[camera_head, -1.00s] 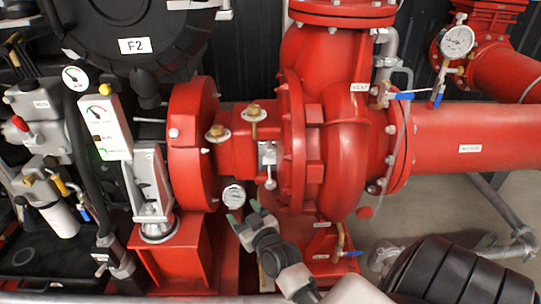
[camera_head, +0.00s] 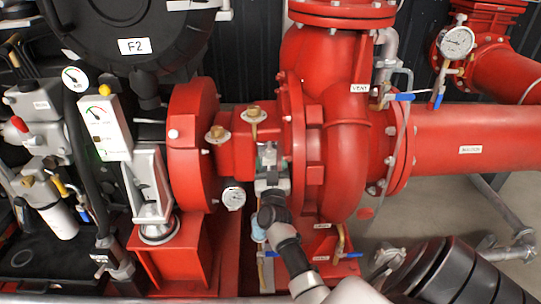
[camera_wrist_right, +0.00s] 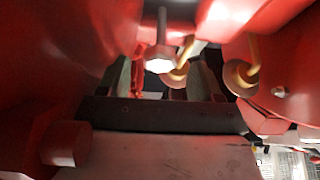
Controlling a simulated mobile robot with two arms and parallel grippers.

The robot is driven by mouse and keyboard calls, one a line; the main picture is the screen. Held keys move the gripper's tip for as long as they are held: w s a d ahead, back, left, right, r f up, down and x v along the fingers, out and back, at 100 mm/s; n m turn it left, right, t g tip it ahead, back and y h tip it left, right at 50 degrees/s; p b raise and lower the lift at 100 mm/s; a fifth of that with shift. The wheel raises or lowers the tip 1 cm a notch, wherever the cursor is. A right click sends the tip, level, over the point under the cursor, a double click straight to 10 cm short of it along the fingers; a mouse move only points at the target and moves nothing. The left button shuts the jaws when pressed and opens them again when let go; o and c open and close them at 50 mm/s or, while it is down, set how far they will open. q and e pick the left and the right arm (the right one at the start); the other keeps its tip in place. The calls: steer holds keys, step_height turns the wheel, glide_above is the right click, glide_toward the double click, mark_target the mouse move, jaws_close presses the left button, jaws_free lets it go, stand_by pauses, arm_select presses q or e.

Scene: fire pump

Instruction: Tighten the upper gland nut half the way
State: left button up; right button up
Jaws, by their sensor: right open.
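My right gripper (camera_head: 267,158) has its open fingers at the pump's shaft housing, just left of the big red volute (camera_head: 342,150). In the right wrist view, the open fingers of the right gripper (camera_wrist_right: 166,80) stand either side of a pale hex nut (camera_wrist_right: 158,64) on a thin stud. It looks like a gland nut, but I cannot tell for certain whether it is the upper one. It appears between the fingers, with no clear contact. In the head view the gripper mostly hides this spot. My left gripper is not in view.
Two brass fittings on pale washers (camera_head: 254,113) (camera_head: 218,132) sit on the housing. Red flanges (camera_head: 193,145) close in on both sides. Blue-handled valves (camera_head: 400,97) are to the right.

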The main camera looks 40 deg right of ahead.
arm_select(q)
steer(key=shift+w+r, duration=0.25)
arm_select(e)
steer(key=shift+x, duration=1.45)
steer(key=shift+c, duration=0.3)
steer(key=c, duration=0.9)
steer(key=shift+o, duration=0.2)
steer(key=shift+m, duration=0.3)
